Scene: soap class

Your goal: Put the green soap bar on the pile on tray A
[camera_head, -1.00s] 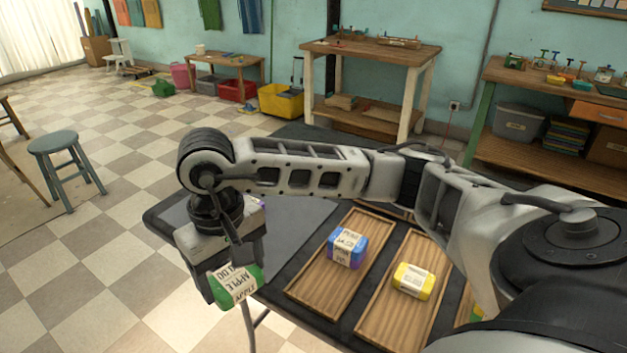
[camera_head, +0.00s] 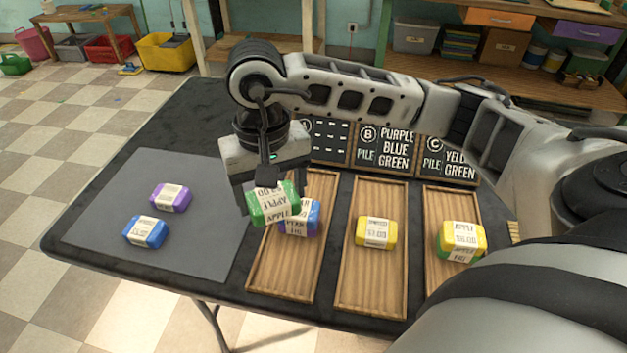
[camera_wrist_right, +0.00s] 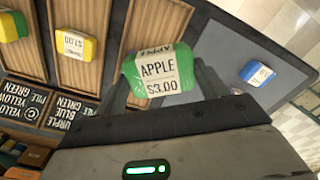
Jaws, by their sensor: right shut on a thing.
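My right gripper (camera_head: 268,190) is shut on the green soap bar (camera_head: 272,206), which has a white apple label. It holds the bar above the left part of tray A (camera_head: 277,283), the leftmost wooden tray. The bar also shows close up in the right wrist view (camera_wrist_right: 158,72). The pile on tray A (camera_head: 300,219) has a blue bar on top and purple below. In the head view the held bar partly covers this pile; in the wrist view the pile is hidden. My left gripper is not in view.
The middle tray (camera_head: 370,290) holds a yellow bar (camera_head: 376,233). The right tray (camera_head: 437,200) holds yellow on green (camera_head: 460,238). A purple bar (camera_head: 171,197) and a blue bar (camera_head: 146,231) lie on the grey mat (camera_head: 208,250). Signs (camera_head: 384,147) stand behind the trays.

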